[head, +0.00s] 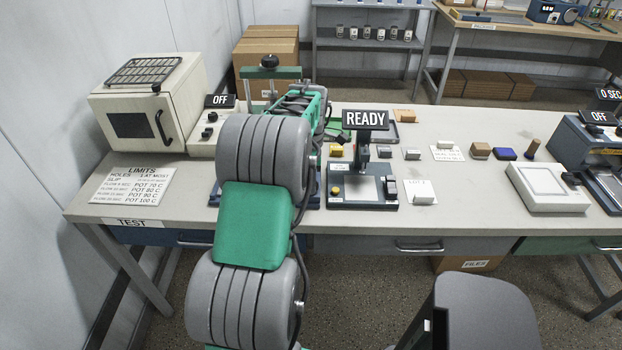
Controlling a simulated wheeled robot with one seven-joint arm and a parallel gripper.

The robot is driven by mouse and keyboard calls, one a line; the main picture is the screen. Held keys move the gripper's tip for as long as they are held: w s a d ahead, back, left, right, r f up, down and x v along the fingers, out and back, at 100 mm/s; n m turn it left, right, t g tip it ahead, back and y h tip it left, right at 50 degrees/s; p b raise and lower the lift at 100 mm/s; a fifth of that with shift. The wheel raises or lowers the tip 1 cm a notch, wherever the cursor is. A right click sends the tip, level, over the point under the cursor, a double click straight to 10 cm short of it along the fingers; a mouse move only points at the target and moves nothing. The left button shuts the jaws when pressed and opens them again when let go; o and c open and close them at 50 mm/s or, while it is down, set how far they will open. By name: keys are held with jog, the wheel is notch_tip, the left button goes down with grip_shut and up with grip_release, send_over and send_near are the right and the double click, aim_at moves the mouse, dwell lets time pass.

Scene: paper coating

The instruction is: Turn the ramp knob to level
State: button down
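No knob in the head view has a readable "ramp" label. A pale control box (204,142) with an "OFF" display (220,101) stands right of the oven; small dark knobs (211,117) show on it, too small to read their settings. A round black knob (269,61) tops a green crossbar (268,73) behind my arm. My large grey and green arm covers the middle left of the bench and hides most of a dark blue base there. My gripper cannot be made out; my arm hides that area.
The cream oven (150,100) and a "LIMITS" sheet (134,186) occupy the bench's left end. A "READY" device (364,190) stands right of my arm, with small blocks beyond it. A white slab (546,187) lies further right. A grey chair (485,310) stands in front.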

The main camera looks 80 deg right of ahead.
jog(key=shift+d+r+n, duration=0.1)
jog(key=shift+n, duration=0.5)
jog(key=c, duration=0.9)
grip_release()
notch_tip(320, 180, up, 8)
jog(key=shift+f+b, duration=0.15)
jog(key=shift+b, duration=0.3)
